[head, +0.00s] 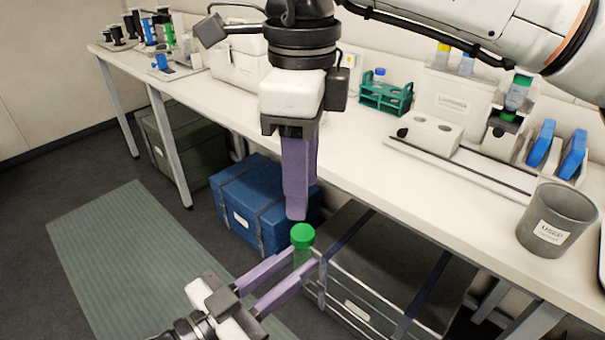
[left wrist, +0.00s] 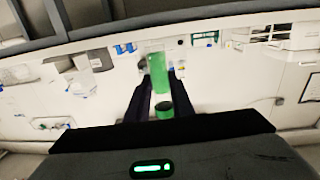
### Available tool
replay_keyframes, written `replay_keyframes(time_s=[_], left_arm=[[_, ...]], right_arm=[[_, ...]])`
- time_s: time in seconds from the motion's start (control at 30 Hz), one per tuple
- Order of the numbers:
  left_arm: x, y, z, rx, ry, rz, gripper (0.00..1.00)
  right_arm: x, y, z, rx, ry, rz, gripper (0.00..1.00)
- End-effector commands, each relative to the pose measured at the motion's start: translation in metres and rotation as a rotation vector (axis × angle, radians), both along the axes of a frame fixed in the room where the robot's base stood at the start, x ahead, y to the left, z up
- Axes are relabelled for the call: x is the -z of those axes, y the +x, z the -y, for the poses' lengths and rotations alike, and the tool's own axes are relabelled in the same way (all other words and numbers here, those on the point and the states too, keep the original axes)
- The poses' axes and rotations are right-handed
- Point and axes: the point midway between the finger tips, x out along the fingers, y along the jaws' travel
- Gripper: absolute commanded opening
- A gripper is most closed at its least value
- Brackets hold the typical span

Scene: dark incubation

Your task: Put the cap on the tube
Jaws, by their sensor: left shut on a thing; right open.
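In the head view a green cap (head: 303,236) sits at the top of a clear, greenish tube (head: 303,257). Whether it is seated fully cannot be told. My left gripper (head: 308,264) is shut on the tube, which stands roughly upright in front of the bench. The tube also shows green between the fingers in the left wrist view (left wrist: 158,73). My right gripper (head: 297,217) points down from above, its fingertips just above the cap. It is open and empty; its fingers overlap in this view, hiding the gap.
The white bench (head: 370,150) runs behind. It holds a green rack (head: 386,97), a grey bin (head: 558,220) and an upside-down tube with a green cap (head: 517,95). A blue crate (head: 250,205) and a dark crate (head: 385,265) stand on the floor under it.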

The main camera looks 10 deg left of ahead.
Motion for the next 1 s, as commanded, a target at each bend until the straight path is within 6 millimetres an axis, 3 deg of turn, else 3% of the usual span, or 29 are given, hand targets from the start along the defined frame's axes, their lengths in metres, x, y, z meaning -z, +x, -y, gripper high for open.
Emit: replay_keyframes(time_s=[0.23,0.67,1.0], left_arm=[[0.000,0.000,0.000,0.000,-0.001,0.001,0.00],[0.000,0.000,0.000,0.000,-0.001,0.001,0.00],[0.000,0.000,0.000,0.000,-0.001,0.001,0.00]], right_arm=[[-0.003,0.000,0.000,-0.230,0.000,0.000,0.41],[-0.002,0.000,0.000,-0.252,0.000,0.000,0.41],[0.042,0.000,0.001,-0.251,-0.001,-0.002,0.41]])
